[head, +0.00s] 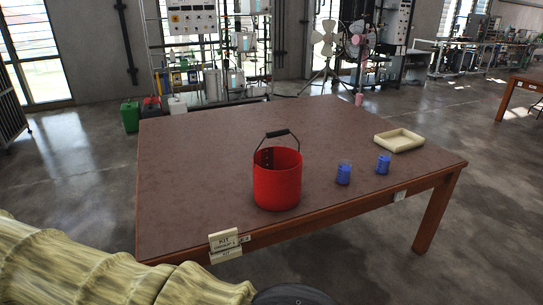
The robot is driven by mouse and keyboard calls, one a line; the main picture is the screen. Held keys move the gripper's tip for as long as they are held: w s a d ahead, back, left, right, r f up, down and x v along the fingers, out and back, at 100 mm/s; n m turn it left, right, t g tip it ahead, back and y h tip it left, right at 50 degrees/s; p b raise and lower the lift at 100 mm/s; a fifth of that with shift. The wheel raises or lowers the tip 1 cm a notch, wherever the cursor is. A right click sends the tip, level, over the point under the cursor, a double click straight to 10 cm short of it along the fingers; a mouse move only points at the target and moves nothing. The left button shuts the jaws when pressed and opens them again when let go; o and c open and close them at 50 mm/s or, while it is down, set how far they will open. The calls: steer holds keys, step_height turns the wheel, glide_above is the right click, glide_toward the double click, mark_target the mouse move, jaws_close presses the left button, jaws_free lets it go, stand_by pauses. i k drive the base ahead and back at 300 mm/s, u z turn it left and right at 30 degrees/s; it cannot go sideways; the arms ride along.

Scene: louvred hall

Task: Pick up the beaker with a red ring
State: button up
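I cannot make out a red ring on either at this size. My yellowish, ribbed arm covering crosses the lower left corner, and a dark rounded part shows at the bottom edge. My gripper's fingers are not in view.
A red bucket (277,182) with a raised dark handle stands mid-table, left of the beakers. A shallow cream tray (399,141) lies behind them at right. A "KIT" sign (224,241) is at the front edge. The table's left half is clear.

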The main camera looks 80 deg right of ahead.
mark_target(344, 167)
steer(key=u, duration=0.45)
steer(key=k, duration=1.55)
steer(key=z, duration=1.55)
